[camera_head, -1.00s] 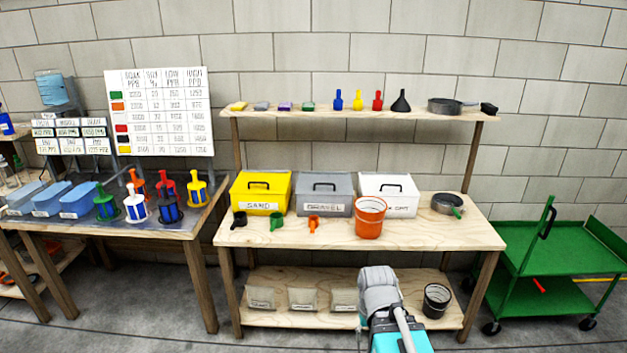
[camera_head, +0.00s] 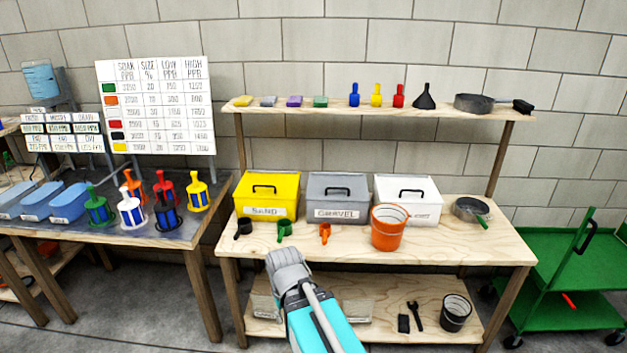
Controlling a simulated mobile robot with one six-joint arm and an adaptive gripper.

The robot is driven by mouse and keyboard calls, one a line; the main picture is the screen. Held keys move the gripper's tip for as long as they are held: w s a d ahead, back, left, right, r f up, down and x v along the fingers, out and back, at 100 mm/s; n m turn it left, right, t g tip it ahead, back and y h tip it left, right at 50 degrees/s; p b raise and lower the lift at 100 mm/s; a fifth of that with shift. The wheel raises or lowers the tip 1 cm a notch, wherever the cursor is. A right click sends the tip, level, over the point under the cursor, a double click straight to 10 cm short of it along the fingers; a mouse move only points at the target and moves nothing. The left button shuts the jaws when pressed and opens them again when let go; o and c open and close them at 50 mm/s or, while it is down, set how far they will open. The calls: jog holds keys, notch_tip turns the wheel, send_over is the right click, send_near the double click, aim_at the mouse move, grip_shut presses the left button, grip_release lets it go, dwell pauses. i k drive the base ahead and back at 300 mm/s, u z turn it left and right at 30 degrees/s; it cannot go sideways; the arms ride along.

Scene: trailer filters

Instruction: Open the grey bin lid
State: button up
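The grey bin (camera_head: 337,212) stands in the middle of the workbench, between a yellow bin and a white bin, and its front label reads "GRAVEL". Its grey lid (camera_head: 338,180) is closed, with a dark handle (camera_head: 337,190) on top. My arm reaches up from the bottom of the view, and my gripper (camera_head: 284,258) is at its end, in front of the bench's front edge and below and left of the grey bin. It is apart from the bin. Its fingers are not clearly visible, so I cannot tell whether they are open.
The yellow bin (camera_head: 266,198) and white bin (camera_head: 412,205) flank the grey one. An orange bucket (camera_head: 388,232) stands in front, to the right. Black, green and orange scoops (camera_head: 325,231) lie along the front. A shelf (camera_head: 350,113) with tools runs above the bins.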

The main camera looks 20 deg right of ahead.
aim_at(338, 182)
jog(key=z, duration=0.2)
jog(key=i, duration=1.15)
jog(key=z, duration=0.7)
